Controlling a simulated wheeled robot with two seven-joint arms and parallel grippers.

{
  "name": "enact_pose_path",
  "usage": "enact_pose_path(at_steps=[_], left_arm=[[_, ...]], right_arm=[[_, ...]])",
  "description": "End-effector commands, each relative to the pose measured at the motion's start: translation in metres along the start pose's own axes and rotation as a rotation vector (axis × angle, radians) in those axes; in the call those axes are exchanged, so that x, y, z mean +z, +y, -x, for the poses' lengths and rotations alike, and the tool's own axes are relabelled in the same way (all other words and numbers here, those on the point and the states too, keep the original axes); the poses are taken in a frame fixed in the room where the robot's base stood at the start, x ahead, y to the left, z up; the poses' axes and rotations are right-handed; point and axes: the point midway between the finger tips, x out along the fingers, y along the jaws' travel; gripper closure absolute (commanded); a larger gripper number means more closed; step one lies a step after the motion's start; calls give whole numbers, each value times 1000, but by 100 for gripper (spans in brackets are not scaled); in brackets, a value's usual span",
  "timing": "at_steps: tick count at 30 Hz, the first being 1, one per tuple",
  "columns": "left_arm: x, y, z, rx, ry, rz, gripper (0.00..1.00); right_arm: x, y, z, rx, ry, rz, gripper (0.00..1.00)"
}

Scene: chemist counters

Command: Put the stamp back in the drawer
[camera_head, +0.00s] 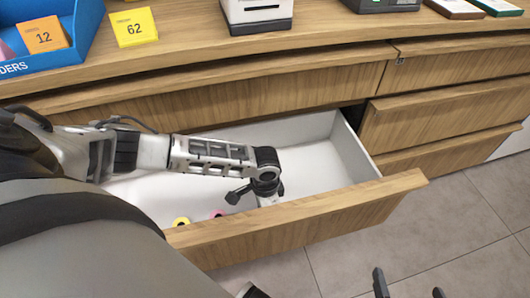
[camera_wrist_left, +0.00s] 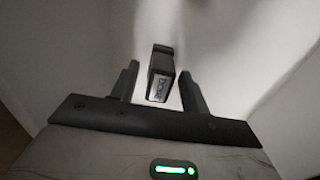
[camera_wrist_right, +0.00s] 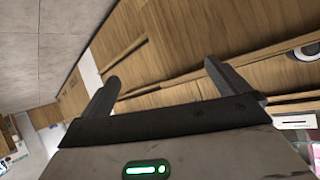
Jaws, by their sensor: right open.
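The stamp (camera_wrist_left: 161,74) is a small dark block with a pale printed label. In the left wrist view it stands between the two fingers of my left gripper (camera_wrist_left: 159,84), with a gap on each side. My left gripper (camera_head: 259,193) is open, low inside the pulled-out drawer (camera_head: 325,165). The drawer has white inner walls and a wooden front. In the head view the wrist and fingers mostly hide the stamp. My right gripper (camera_head: 408,284) is open and empty, outside the drawer above the floor; its fingers also show in the right wrist view (camera_wrist_right: 160,82).
A yellow roll (camera_head: 181,222) and a pink roll (camera_head: 217,214) lie in the drawer near its front. On the counter above stand a blue holder (camera_head: 45,65), a yellow card marked 62 (camera_head: 134,27) and a white device (camera_head: 257,14). Closed drawers (camera_head: 440,115) are at right.

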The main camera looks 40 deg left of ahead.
Motion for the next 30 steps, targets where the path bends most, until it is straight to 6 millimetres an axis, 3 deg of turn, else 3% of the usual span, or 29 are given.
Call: enact_pose_path(at_steps=[6, 10, 22, 30], left_arm=[[0, 0, 1, -1, 0, 0, 54], [0, 0, 13, -1, 1, -1, 54], [0, 0, 95, -1, 3, -1, 54], [0, 0, 122, 0, 1, 1, 54]], right_arm=[[-1, 0, 1, 0, 1, 0, 0], [-4, 0, 4, 3, 2, 1, 0], [-42, 3, 37, 42, 82, 18, 0], [-42, 2, 41, 47, 76, 4, 0]])
